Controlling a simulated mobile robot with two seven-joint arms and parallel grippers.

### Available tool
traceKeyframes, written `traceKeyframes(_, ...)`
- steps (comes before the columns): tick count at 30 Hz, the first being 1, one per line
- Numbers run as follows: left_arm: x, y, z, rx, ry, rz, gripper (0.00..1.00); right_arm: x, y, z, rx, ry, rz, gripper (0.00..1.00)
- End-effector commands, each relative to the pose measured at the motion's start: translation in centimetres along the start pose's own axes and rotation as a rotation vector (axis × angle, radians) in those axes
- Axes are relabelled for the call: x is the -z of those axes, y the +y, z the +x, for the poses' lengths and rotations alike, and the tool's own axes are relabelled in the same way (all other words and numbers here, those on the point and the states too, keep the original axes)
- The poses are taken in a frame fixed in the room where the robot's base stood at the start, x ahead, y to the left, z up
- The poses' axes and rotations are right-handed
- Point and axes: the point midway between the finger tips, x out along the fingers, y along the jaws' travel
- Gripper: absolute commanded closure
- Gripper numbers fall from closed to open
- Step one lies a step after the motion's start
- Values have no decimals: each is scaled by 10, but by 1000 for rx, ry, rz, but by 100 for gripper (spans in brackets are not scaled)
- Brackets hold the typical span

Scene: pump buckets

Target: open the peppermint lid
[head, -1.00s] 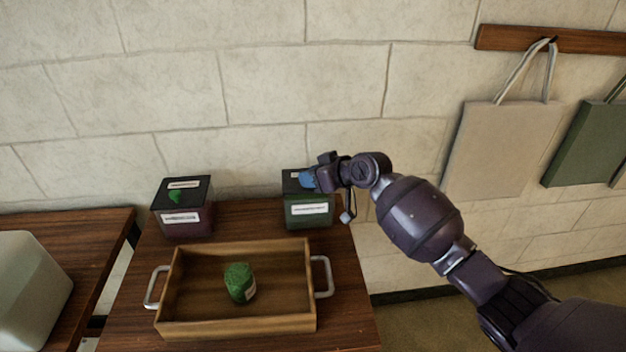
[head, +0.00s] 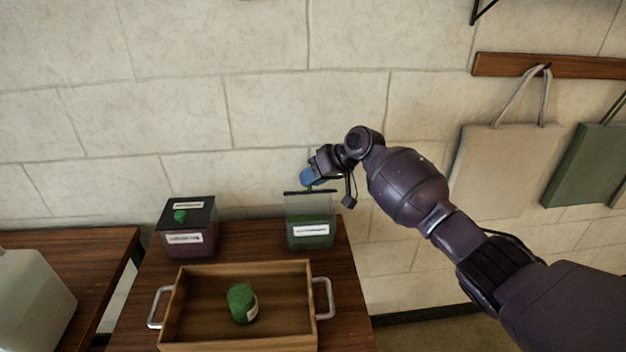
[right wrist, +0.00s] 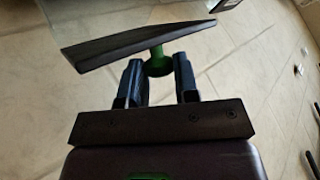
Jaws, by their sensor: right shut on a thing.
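A clear container with green contents (head: 311,237) and a white label stands at the back right of the small table; its label is too small to read. Its dark lid (head: 311,192) shows as a thin strip above the green contents, raised at the front, with a pale see-through area below it. Whether the lid's back edge still touches the container, I cannot tell. My right gripper (head: 309,179) is shut on the lid's green knob. In the right wrist view the knob (right wrist: 157,64) sits between the fingers, beneath the tilted dark slab. My left gripper is not in view.
A similar container with purple contents (head: 186,241) and a closed dark lid stands at the back left. A wooden tray (head: 170,312) with metal handles holds a green jar (head: 242,303). A stone wall is close behind. Bags (head: 505,170) hang at the right.

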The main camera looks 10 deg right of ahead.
Motion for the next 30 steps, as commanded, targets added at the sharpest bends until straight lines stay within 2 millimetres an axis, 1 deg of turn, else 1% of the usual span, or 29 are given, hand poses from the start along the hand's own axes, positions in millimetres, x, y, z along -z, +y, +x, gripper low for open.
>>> traceKeyframes(7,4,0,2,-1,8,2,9,0,0,0,0,1,-1,100)
traceKeyframes(8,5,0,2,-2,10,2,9,0,0,0,0,1,-1,68)
traceKeyframes(9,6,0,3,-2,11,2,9,0,0,0,0,1,-1,62)
traceKeyframes(12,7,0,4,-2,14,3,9,0,0,0,0,1,-1,48)
traceKeyframes(20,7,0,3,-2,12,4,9,0,0,0,-1,1,-1,48)
traceKeyframes(23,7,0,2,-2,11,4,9,0,0,-5,-1,2,-1,48)
traceKeyframes(26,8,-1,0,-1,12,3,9,1,0,-17,-2,4,-3,48)
traceKeyframes(30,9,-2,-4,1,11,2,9,2,0,-42,-3,5,-2,48)
